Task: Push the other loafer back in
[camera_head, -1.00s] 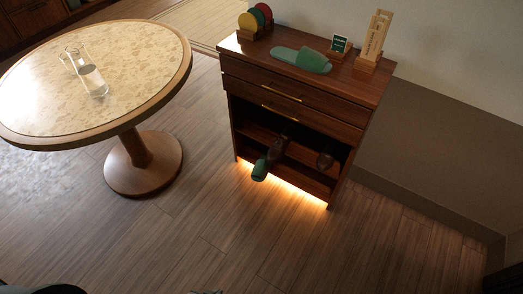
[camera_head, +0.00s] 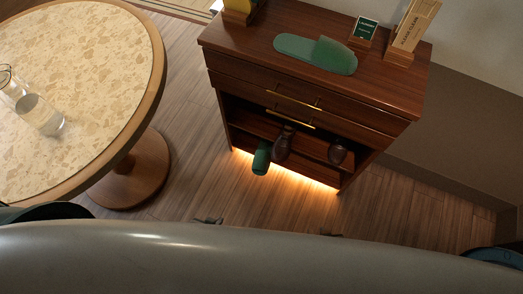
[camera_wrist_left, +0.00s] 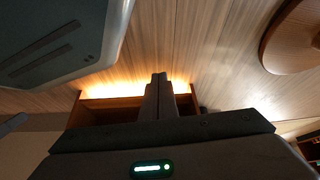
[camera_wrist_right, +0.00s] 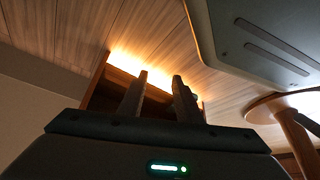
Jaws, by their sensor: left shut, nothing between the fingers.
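A dark brown loafer (camera_head: 283,144) lies on the cabinet's open shelf and sticks out past the front edge. Another brown loafer (camera_head: 338,152) sits to its right, further in; its back part is in shadow. A green slipper (camera_head: 261,158) juts out left of the first loafer. My left gripper (camera_head: 208,221) is low in front of the cabinet, apart from the shoes; its fingers (camera_wrist_left: 159,82) are together and empty. My right gripper (camera_head: 330,234) is further right, also short of the cabinet; its fingers (camera_wrist_right: 160,80) are spread with nothing visible between them. The wrist views do not clearly show the loafers.
The wooden cabinet (camera_head: 300,82) has two closed drawers with brass handles and a lit underside. A round table (camera_head: 150,100) with a glass carafe (camera_head: 40,115) is at left. Floor between is clear.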

